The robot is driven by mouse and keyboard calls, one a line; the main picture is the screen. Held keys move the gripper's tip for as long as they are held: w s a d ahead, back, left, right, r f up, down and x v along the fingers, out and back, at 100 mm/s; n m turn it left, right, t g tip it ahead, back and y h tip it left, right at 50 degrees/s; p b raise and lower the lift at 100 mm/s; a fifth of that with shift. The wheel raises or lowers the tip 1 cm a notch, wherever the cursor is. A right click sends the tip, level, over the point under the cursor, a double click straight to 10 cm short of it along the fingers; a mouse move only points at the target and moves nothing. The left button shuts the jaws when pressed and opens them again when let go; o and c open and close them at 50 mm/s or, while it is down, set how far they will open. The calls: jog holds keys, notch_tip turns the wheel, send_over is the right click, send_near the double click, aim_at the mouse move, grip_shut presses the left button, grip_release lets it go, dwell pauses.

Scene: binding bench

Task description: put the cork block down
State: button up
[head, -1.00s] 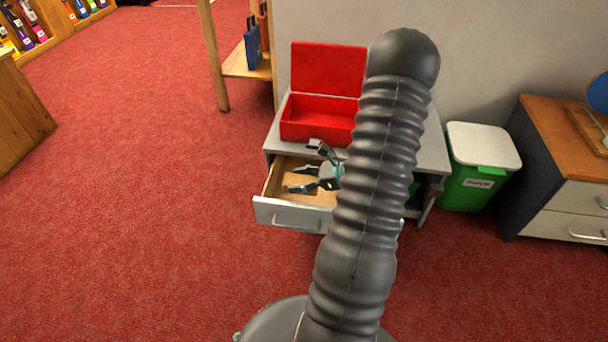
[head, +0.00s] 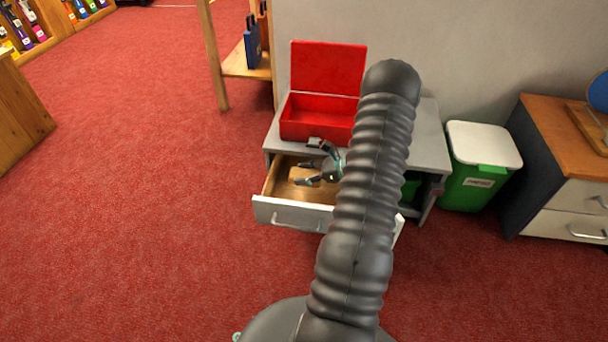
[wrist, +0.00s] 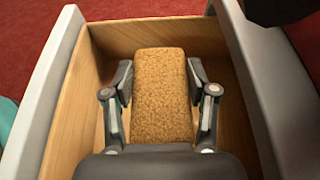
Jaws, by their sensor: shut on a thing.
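The cork block (wrist: 161,90) is a tan, speckled rectangular piece between my gripper's fingers in the wrist view. My gripper (wrist: 160,85) is shut on it, with a finger on each long side. The block is inside or just above the open drawer (head: 290,216); I cannot tell whether it touches the drawer's wooden floor. In the head view, my gripper (head: 310,164) is at the drawer opening, and the block (head: 306,181) shows only as a small tan patch by the fingers.
An open red box (head: 310,118) stands on the grey cabinet top (head: 428,140) behind the drawer. A green bin with a white lid (head: 482,150) stands to the right. Drawer walls (wrist: 62,90) lie close on both sides of my gripper.

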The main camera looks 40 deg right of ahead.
jog(key=shift+w+d+f, duration=0.15)
jog(key=shift+f, duration=0.1)
jog(key=shift+f+b, duration=0.45)
jog(key=shift+f, duration=0.2)
jog(key=o, duration=1.1)
jog(key=shift+o, duration=0.2)
jog(key=shift+r, duration=0.1)
jog(key=shift+r+p, duration=0.3)
jog(key=shift+p, duration=0.05)
jog(key=v, duration=1.2)
jog(key=shift+r+p, duration=0.3)
jog(key=shift+p, duration=0.15)
